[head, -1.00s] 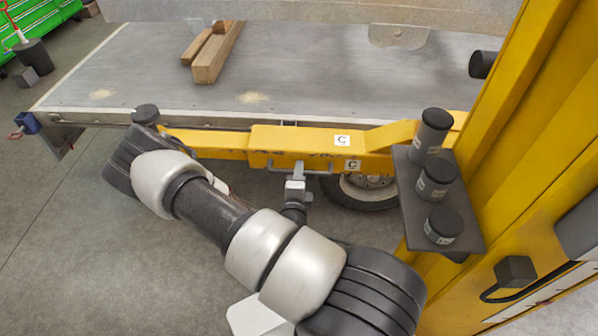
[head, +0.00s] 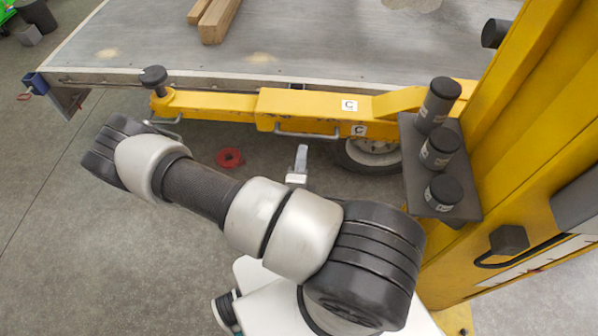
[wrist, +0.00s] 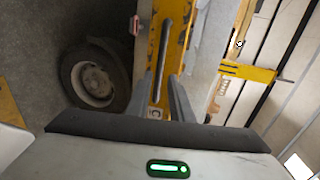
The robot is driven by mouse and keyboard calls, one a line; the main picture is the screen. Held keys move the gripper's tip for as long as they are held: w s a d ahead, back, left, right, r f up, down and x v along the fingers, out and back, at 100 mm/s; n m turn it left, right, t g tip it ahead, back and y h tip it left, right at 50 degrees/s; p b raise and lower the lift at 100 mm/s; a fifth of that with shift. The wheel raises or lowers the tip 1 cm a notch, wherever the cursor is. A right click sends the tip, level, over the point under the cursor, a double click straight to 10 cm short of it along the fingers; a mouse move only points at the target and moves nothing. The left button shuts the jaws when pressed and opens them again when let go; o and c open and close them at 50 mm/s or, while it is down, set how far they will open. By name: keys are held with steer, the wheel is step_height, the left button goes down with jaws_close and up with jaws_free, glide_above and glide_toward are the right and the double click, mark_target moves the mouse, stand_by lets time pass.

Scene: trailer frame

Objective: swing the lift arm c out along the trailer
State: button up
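The yellow lift arm c (head: 217,104) reaches left from the yellow post, close along the trailer's near edge (head: 210,76). Its round black pad (head: 153,77) is at the left end, by that edge. My gripper (head: 300,160) is just below the handle, mostly hidden by my arm. In the wrist view its fingers (wrist: 162,97) are apart, with nothing held.
The yellow post (head: 510,110) and a shelf with black cylinders (head: 440,165) stand close at right. A red ring (head: 231,158) lies on the floor.

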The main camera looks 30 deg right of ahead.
steer(key=v, duration=0.7)
steer(key=shift+a, duration=0.1)
steer(key=s+d+r+m+g+h+p, duration=0.1)
steer(key=d+r+m+g+h, duration=0.3)
steer(key=r+m, duration=0.6)
steer(key=s+d+r+m+g+h+p, duration=0.1)
steer(key=d+r+m+g+h+p, duration=0.15)
steer(key=r+m+g, duration=0.65)
steer(key=s+a+r+m+g+y, duration=0.25)
steer(key=s+r+m+y, duration=0.3)
steer(key=m, duration=0.95)
steer(key=w+a+r+m+t+y+p, duration=0.1)
steer(key=a+r+m+t+y, duration=0.3)
steer(key=r, duration=0.4)
steer(key=w+a+r+m+t+y+p, duration=0.1)
steer(key=a+r+m+t+y+p, duration=0.1)
steer(key=a+r+m+t+y, duration=0.2)
step_height(320, 180, up, 4)
steer(key=a+m+y, duration=0.1)
steer(key=a+m, duration=0.2)
steer(key=m, duration=0.2)
steer(key=shift+r, duration=0.25)
